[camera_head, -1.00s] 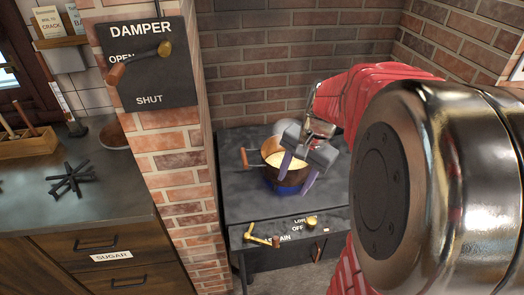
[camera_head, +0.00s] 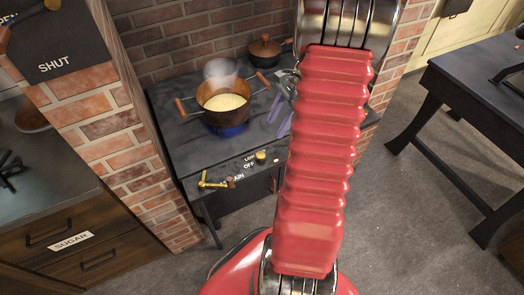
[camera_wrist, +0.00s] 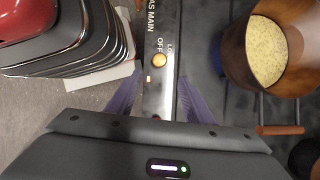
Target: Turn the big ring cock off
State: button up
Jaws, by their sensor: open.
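A round brass knob (camera_head: 261,155) sits on the stove's front panel beside the words LOW and OFF. It also shows in the wrist view (camera_wrist: 159,60), just beyond and between my fingertips. Its exact setting is too small to tell. A copper-brown pot (camera_head: 226,101) of yellowish food steams over a blue glow on the stove. My gripper (camera_head: 282,117) is open and empty, to the right of the pot, partly hidden by my red arm. In the wrist view its purple fingers (camera_wrist: 160,98) are spread either side of the panel strip, apart from the knob.
A brass gas main lever (camera_head: 213,181) is on the panel's left. A smaller lidded pot (camera_head: 266,48) stands at the stove's back. A brick pillar (camera_head: 125,130) rises at the left. A dark table (camera_head: 480,90) stands right, with open floor before it.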

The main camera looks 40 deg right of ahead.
aim_at(261, 154)
jog(key=x, duration=1.3)
jog(key=shift+a+f, duration=0.2)
jog(key=shift+f, duration=0.15)
jog(key=shift+c, duration=0.4)
jog(key=c, duration=0.9)
jog(key=shift+c, duration=0.2)
